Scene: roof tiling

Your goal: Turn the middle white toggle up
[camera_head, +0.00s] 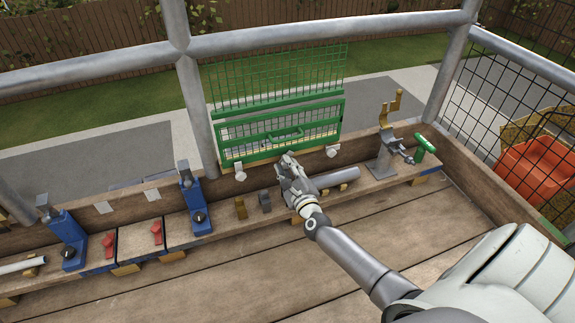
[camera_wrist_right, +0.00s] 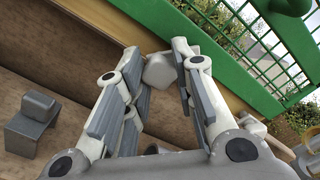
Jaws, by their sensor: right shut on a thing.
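The middle white toggle (camera_wrist_right: 160,72) shows between my right fingertips in the wrist view. It is a small rounded white block on the wooden ledge below the green mesh frame. In the head view my right gripper (camera_head: 287,163) hides it. The right gripper is shut on it, with its grey finger pads on either side (camera_wrist_right: 160,60). The left white toggle (camera_head: 240,173) and right white toggle (camera_head: 332,151) sit apart from it along the same ledge. I cannot tell which way the middle toggle points. My left gripper is not in view.
The green mesh frame (camera_head: 284,134) with a handle stands close behind the right gripper. A grey tube (camera_head: 335,178), a dark grey block (camera_head: 265,201) and a brass block (camera_head: 240,208) are nearby. Blue clamps (camera_head: 195,205) and red switches (camera_head: 156,232) are left. The deck in front is clear.

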